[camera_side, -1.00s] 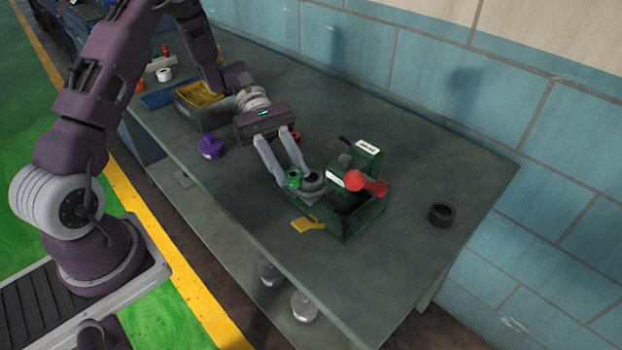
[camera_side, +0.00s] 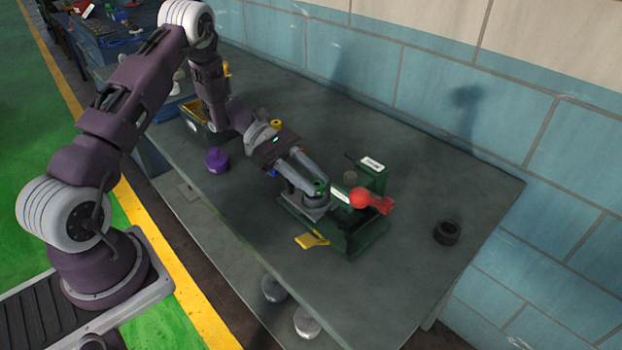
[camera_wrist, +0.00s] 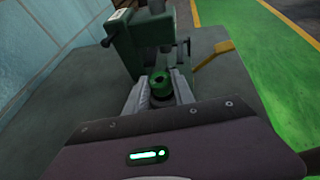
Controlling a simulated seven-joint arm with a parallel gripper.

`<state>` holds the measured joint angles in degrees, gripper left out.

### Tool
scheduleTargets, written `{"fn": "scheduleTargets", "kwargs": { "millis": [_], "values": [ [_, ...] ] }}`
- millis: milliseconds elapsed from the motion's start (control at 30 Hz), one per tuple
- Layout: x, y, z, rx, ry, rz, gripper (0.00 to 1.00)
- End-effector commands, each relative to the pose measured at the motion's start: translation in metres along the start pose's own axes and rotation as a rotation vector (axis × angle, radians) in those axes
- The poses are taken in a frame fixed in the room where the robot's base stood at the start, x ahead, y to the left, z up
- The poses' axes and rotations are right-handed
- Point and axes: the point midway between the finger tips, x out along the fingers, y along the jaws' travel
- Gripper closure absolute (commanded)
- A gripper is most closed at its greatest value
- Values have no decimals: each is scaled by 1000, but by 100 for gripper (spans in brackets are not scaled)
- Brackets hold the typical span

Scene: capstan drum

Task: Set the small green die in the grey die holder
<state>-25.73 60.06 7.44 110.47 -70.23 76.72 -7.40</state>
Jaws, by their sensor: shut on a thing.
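The small green die (camera_side: 320,186) is between the fingertips of my gripper (camera_side: 314,190), which is shut on it. It also shows in the wrist view (camera_wrist: 162,84) as a green ring-like piece with a dark centre, between my fingers (camera_wrist: 160,95). The grey die holder (camera_side: 316,203) is a round grey seat on the green press base, directly below the die in the side view. My fingers partly hide the holder. I cannot tell whether the die touches it or is slightly above.
The green press (camera_side: 372,175) with a red ball handle (camera_side: 360,198) stands just right of my fingers. A yellow lever (camera_side: 311,241) sticks out in front. The right bench area is mostly clear.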

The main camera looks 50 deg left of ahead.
Motion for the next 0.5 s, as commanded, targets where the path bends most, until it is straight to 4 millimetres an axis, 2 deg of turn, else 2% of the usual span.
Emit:
{"fn": "scheduleTargets", "kwargs": {
  "millis": [267, 300, 400, 500],
  "values": [
    [2, 0, -5, 0, -1, -1, 100],
    [2, 0, -5, 0, 0, -1, 64],
    [2, 0, -5, 0, 0, -1, 48],
    [2, 0, -4, 0, 0, -1, 48]
  ]
}}
